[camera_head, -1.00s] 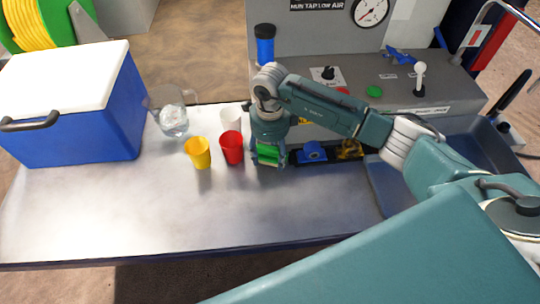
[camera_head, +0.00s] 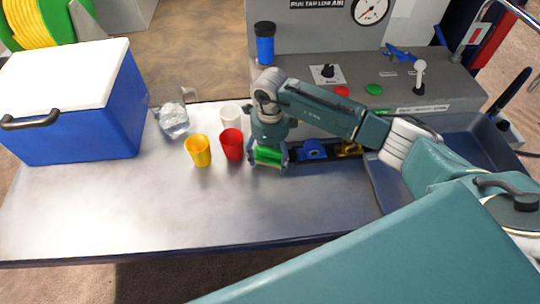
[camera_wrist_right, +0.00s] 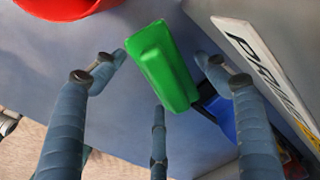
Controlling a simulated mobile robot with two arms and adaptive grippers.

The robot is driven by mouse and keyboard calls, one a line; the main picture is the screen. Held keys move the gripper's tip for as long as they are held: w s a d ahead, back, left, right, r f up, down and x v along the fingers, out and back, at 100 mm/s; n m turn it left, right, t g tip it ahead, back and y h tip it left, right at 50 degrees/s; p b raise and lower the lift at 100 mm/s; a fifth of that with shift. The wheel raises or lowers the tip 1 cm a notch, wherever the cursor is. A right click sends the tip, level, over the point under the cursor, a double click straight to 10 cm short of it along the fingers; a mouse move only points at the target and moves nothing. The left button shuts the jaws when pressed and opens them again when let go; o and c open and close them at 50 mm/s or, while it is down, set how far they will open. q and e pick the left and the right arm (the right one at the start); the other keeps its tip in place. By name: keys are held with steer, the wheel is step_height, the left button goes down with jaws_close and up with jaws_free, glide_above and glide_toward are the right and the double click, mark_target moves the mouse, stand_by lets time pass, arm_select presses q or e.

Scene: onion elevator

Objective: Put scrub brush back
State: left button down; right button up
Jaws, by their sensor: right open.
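The green block, seemingly the scrub brush (camera_head: 268,155), is at the left end of a dark tray (camera_head: 332,156). It also shows in the right wrist view (camera_wrist_right: 163,65). My right gripper (camera_head: 268,164) points down over it. In the wrist view its fingers (camera_wrist_right: 158,70) are spread on both sides of the green block, with gaps visible. The bristles are hidden. I cannot tell whether the block is fully seated in the tray. My left gripper is not in view.
A blue item (camera_head: 312,149) and a yellow item (camera_head: 348,149) sit to the right in the tray. A red cup (camera_head: 232,147), yellow cup (camera_head: 199,152), white cup (camera_head: 231,116) and glass pitcher (camera_head: 173,118) stand left. A blue cooler (camera_head: 85,125) is farther left. The front table is clear.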

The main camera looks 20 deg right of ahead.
mark_target(270, 152)
step_height(270, 152, up, 11)
steer(key=b, duration=0.4)
steer(key=shift+w+f, duration=0.1)
steer(key=shift+f, duration=0.1)
steer(key=shift+r, duration=0.75)
